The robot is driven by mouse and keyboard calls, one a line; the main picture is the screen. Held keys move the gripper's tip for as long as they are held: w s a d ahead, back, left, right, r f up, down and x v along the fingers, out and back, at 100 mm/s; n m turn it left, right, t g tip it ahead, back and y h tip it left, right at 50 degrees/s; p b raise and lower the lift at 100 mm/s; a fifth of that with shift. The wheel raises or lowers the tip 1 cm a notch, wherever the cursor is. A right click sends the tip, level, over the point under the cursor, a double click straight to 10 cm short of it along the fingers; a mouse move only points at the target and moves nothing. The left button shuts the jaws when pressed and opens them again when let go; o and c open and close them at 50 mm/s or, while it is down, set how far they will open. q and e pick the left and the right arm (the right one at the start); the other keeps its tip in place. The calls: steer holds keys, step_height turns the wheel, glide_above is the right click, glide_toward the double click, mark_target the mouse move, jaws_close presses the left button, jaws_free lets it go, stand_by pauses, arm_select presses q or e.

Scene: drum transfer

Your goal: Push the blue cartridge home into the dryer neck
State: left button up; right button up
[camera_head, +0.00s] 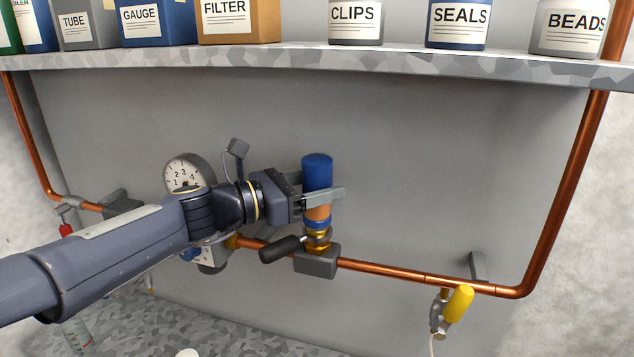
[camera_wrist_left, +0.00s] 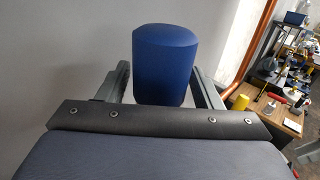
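The blue cartridge (camera_head: 317,170) stands upright above the brass dryer neck (camera_head: 318,240), on the copper pipe. An orange band shows below its blue top, and a blue ring sits just above the brass. I cannot tell how deep the cartridge sits. My left gripper (camera_head: 326,197) comes from the left with one finger across the cartridge's near side and the other behind it. In the left wrist view the blue top (camera_wrist_left: 165,65) stands between the two fingers, which appear closed on its sides; their contact is partly hidden.
A black-handled lever (camera_head: 282,249) sticks out left of the neck. A pressure gauge (camera_head: 188,174) is behind my left arm. A yellow-handled valve (camera_head: 458,303) hangs at the right. A shelf (camera_head: 400,62) with labelled containers runs above. The wall right of the cartridge is clear.

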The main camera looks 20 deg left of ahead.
arm_select(q)
steer(key=shift+o, duration=1)
steer(key=shift+r, duration=0.1)
steer(key=b+v, duration=0.1)
steer(key=v, duration=0.7)
steer(key=shift+d, duration=0.1)
steer(key=s+f+m, duration=0.1)
steer(key=s+d+f+m+g+y, duration=0.1)
steer(key=s+f+m, duration=0.1)
steer(key=s+d+f+m+g, duration=0.1)
steer(key=s+f+m, duration=0.1)
steer(key=shift+d, duration=0.2)
steer(key=s+a+f+m+g+y, duration=0.2)
steer(key=s+f+m+y, duration=0.6)
steer(key=s+f+m, duration=0.9)
step_height(320, 180, down, 4)
steer(key=m+g, duration=0.2)
steer(key=m, duration=0.1)
steer(key=shift+s+a+g, duration=0.25)
steer(key=shift+s+g, duration=0.05)
